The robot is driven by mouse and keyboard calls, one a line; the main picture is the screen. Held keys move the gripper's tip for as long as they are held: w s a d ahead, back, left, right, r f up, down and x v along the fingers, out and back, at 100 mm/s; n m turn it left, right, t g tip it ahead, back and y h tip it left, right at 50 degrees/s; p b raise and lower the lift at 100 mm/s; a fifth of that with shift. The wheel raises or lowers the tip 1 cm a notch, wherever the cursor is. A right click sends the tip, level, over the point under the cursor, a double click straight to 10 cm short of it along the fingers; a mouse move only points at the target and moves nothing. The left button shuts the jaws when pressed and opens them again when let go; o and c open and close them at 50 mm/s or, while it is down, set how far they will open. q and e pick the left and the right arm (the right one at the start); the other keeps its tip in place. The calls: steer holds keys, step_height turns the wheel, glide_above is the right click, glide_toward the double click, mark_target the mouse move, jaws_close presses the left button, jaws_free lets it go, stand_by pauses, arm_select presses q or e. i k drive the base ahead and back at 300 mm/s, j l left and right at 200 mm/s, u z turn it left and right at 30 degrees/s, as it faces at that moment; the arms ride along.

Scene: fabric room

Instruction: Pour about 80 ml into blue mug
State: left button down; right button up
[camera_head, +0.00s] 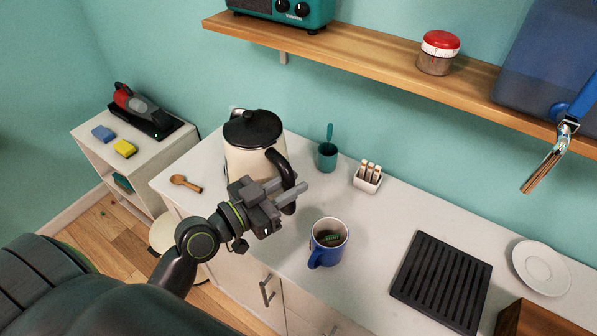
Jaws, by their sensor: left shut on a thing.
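A cream kettle (240,163) with a black lid stands upright at the left end of the white counter. Its black handle (279,163) faces right, toward my left gripper (293,192). My left gripper is shut on the handle, and its wrist hides the lower part of the kettle. Whether the kettle's base touches the counter cannot be seen. The blue mug (325,256) stands upright on the counter, to the right of and nearer than the gripper. Its handle points to the front left, and something dark green shows inside. My right gripper is not in view.
A teal cup with a spoon (327,156) and a white holder (367,183) stand behind the mug. A wooden spoon (186,184) lies left of the kettle. A black ridged rack (441,281) and white plate (541,267) lie to the right. A wooden shelf (370,60) hangs above.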

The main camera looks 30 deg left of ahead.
mark_target(322, 256)
steer(key=k+l+z, duration=0.15)
steer(key=k, duration=0.3)
steer(key=k+l, duration=0.15)
steer(key=l, duration=0.15)
steer(key=k+l+z, duration=0.15)
steer(key=l, duration=0.2)
steer(key=k+l, duration=0.2)
steer(key=l, duration=0.15)
steer(key=k+l+z, duration=0.15)
steer(key=l, duration=0.2)
